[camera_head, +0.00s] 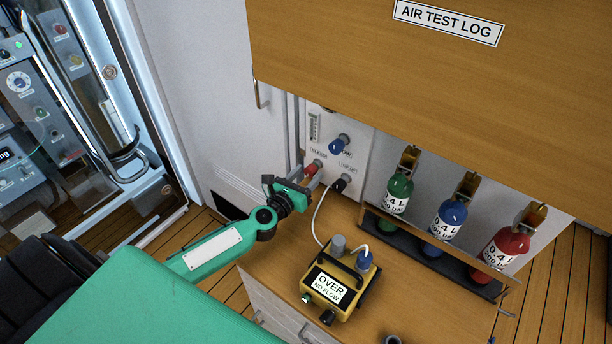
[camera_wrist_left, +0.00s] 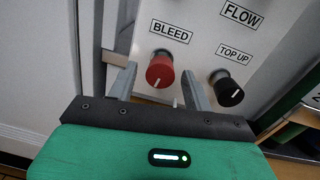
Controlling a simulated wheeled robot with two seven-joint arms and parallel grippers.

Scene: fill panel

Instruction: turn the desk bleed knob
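The red bleed knob (camera_head: 312,168) is on the white wall panel, under a BLEED label seen in the left wrist view. There the red knob (camera_wrist_left: 160,70) shows a white mark low on its face. My left gripper (camera_head: 305,181) is at the panel, its fingers pointing toward this knob. In the wrist view one finger is on each side of the knob, with gaps visible. The gripper looks open and not clamped on it. Whether the fingertips reach past the knob's face is hard to tell. My right gripper is not in view.
A black top-up knob (camera_head: 339,185) sits close right of the bleed knob, and a blue flow knob (camera_head: 338,145) is above. A yellow meter (camera_head: 341,290) reading OVER, NO FLOW stands on the desk (camera_head: 277,262), with a white tube. Green, blue and red bottles (camera_head: 506,246) stand right.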

